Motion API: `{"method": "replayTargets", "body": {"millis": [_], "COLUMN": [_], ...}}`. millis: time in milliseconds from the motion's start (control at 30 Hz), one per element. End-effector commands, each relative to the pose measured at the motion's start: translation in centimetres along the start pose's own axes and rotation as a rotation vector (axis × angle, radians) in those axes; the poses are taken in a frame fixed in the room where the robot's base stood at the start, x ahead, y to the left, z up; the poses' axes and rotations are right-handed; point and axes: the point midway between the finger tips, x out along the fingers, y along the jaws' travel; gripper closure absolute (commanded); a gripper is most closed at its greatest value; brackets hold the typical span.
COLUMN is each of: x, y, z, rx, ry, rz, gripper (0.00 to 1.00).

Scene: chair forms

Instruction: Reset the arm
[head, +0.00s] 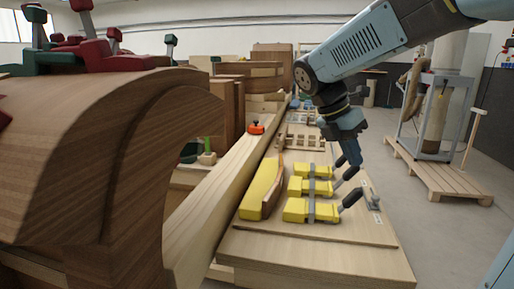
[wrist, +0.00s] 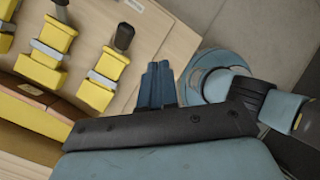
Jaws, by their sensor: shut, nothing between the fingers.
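My gripper (head: 350,158) hangs from my blue-grey arm on the right side of the head view, pointing down above the right part of the wooden workbench. Its blue fingers are together with nothing between them. In the wrist view the closed fingers (wrist: 158,84) show at the middle. Several yellow clamps (head: 312,187) with grey bands and black handles lie on the bench just below and left of the fingers. The clamps also show at the left of the wrist view (wrist: 103,78). The gripper appears apart from them, though the exact height is hard to tell.
A large curved wooden form (head: 95,150) fills the left side. A yellow-and-brown block (head: 258,192) lies left of the clamps. An orange item (head: 256,127) sits on a long beam (head: 225,185). Grey floor between is clear.

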Motion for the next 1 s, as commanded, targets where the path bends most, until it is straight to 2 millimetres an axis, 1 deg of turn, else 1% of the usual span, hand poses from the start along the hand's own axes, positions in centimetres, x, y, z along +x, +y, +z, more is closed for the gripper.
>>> {"method": "replayTargets", "body": {"millis": [33,200,467,700,800,900,1000], "x": [0.1,0.8,2.0,3.0,3.4,3.7,3.9], "y": [-1.1,-3.5,-6.6,-8.9,-9.7,-10.3,-10.6], "z": [-0.3,-1.6,-3.7,-5.6,-6.3,-6.8,-7.2], "rx": [0.107,0.487,1.071,1.603,1.803,1.964,2.075], "ry": [0.014,0.088,0.26,0.487,0.595,0.691,0.762], "rz": [0.031,0.127,0.239,0.296,0.302,0.295,0.285], "gripper": [1.0,1.0,1.0,1.0,1.0,1.0,1.0]}}
